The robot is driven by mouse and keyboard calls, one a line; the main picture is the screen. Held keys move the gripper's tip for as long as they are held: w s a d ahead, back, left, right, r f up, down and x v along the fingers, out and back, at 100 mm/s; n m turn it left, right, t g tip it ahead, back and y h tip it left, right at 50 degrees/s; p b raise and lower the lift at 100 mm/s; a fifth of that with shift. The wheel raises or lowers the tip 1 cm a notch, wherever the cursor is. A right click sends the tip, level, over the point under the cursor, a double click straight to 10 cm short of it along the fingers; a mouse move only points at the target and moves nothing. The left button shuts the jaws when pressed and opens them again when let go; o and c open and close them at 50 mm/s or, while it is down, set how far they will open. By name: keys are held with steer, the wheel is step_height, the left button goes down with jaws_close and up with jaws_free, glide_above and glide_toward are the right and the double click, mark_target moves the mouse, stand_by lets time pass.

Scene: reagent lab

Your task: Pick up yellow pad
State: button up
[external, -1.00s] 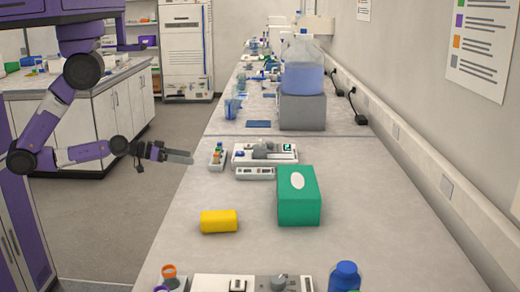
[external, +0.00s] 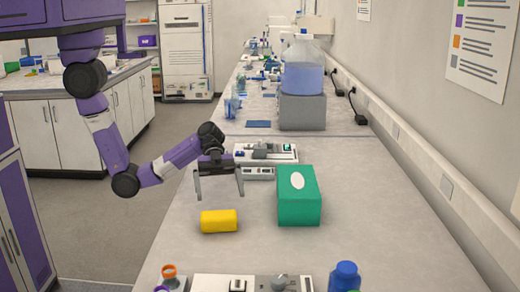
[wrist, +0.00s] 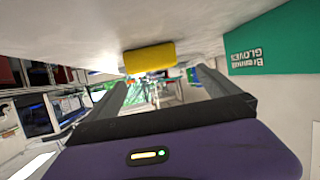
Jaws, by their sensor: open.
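The yellow pad (external: 219,221) lies on the bench top, left of a green glove box. It is a small block with rounded edges. My gripper (external: 220,199) is open and empty, with its fingers pointing down; in the external view it appears just above and behind the pad. In the wrist view, the yellow pad (wrist: 150,57) shows beyond the fingertips, roughly between the lines of the two fingers of my gripper (wrist: 158,80). No contact between fingers and pad is visible.
The green glove box (external: 299,196) stands right of the pad and also shows in the wrist view (wrist: 275,42). A white instrument (external: 270,152) sits behind my gripper. Bench around the pad's front is clear.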

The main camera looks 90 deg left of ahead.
mark_target(218, 212)
steer(key=shift+s+d+f+m+g, duration=0.2)
steer(key=shift+d+m+g, duration=0.15)
steer(key=shift+d, duration=0.25)
steer(key=shift+s+d+f+m+g, duration=0.1)
steer(key=shift+s+d+m+g, duration=0.2)
steer(key=shift+d, duration=0.25)
steer(key=x, duration=0.2)
steer(key=p+x, duration=0.1)
steer(key=x, duration=0.4)
steer(key=shift+w+d+p, duration=0.15)
steer(key=shift+w+p, duration=0.15)
steer(key=shift+p, duration=0.05)
steer(key=shift+c, duration=0.2)
steer(key=c, duration=1)
